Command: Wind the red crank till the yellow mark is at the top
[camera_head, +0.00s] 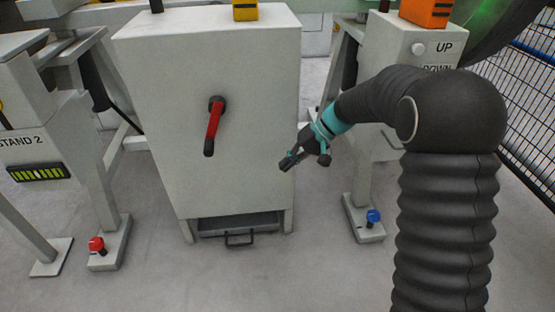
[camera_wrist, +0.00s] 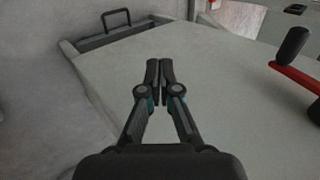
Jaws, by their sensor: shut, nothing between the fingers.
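The red crank (camera_head: 213,128) is on the front of a pale grey cabinet (camera_head: 255,70). It hangs down from a black hub, tilted slightly left, with a dark grip at its lower end. In the wrist view, part of the crank's red arm (camera_wrist: 300,82) and its black grip (camera_wrist: 292,46) show at the right edge. My gripper (camera_head: 288,162) is shut and empty, in front of the cabinet's right side, to the right of and a little below the crank, apart from it. Its closed fingers (camera_wrist: 160,72) show in the wrist view. I cannot make out a yellow mark on the crank.
A yellow and black block (camera_head: 245,11) and an orange block (camera_head: 427,12) stand on top of cabinets. A drawer with a black handle (camera_head: 240,238) is at the cabinet's foot. A red button (camera_head: 96,244) and blue button (camera_head: 374,216) sit on the stands' feet. The floor in front is clear.

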